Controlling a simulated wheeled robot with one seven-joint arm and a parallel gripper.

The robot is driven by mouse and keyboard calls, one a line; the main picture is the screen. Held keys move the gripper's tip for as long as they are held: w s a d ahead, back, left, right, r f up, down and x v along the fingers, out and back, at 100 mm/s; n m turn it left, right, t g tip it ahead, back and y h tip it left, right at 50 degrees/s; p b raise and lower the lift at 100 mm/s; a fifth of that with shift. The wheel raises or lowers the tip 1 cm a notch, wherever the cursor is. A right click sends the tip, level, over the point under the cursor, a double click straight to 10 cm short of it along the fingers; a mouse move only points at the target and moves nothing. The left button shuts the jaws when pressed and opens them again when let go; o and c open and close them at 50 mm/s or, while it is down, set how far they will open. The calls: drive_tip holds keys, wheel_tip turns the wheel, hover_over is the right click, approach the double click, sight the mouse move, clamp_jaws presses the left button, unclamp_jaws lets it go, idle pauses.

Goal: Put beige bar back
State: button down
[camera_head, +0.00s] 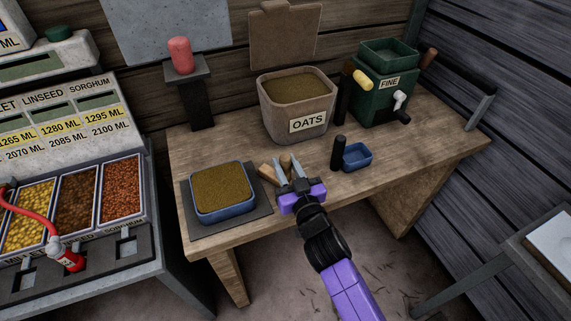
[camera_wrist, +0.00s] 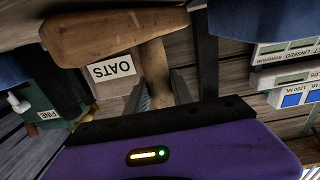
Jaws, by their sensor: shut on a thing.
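The beige bar (camera_wrist: 110,35) is a rounded wooden piece with a short stem, crossing the upper part of the wrist view. In the head view, the beige bar (camera_head: 267,174) shows beside my fingers, partly hidden by them. My gripper (camera_head: 290,173) is shut on the bar over the front of the wooden table. In the wrist view, my gripper (camera_wrist: 158,88) has its fingers on either side of the stem. I cannot tell whether the bar touches the table.
A blue tray of brown grain (camera_head: 221,190) on a dark mat stands left of my gripper. The oats bin (camera_head: 297,123) is behind it. A small blue cup (camera_head: 357,157) and black post (camera_head: 338,153) stand right. A green mill (camera_head: 385,95) stands back right.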

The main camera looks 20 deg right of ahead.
drive_tip(key=shift+f, duration=0.15)
drive_tip(key=c, duration=1)
unclamp_jaws()
drive_tip(key=shift+f, duration=0.1)
drive_tip(key=shift+s+a+b, duration=0.15)
drive_tip(key=shift+s+b, duration=0.45)
drive_tip(key=shift+s, duration=3.35)
